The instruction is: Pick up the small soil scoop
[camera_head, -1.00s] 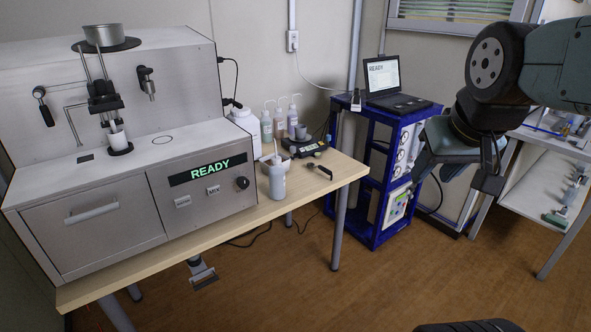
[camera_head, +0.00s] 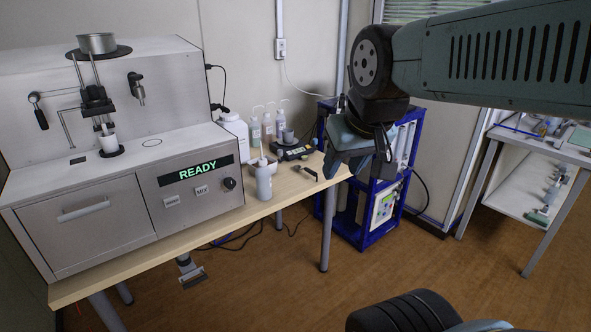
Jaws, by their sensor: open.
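A small dark scoop (camera_head: 306,171) lies on the wooden table near its right end. It is small in the head view, so its exact shape is hard to tell. My gripper (camera_head: 359,167) is open and empty, with its fingers pointing down. In the picture it is just right of the scoop, past the table's right end and in front of the blue rack. It is apart from the scoop.
The large analyser (camera_head: 200,180) fills the table's left. A blue rack (camera_head: 376,213) stands right of the table. Open floor lies in front.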

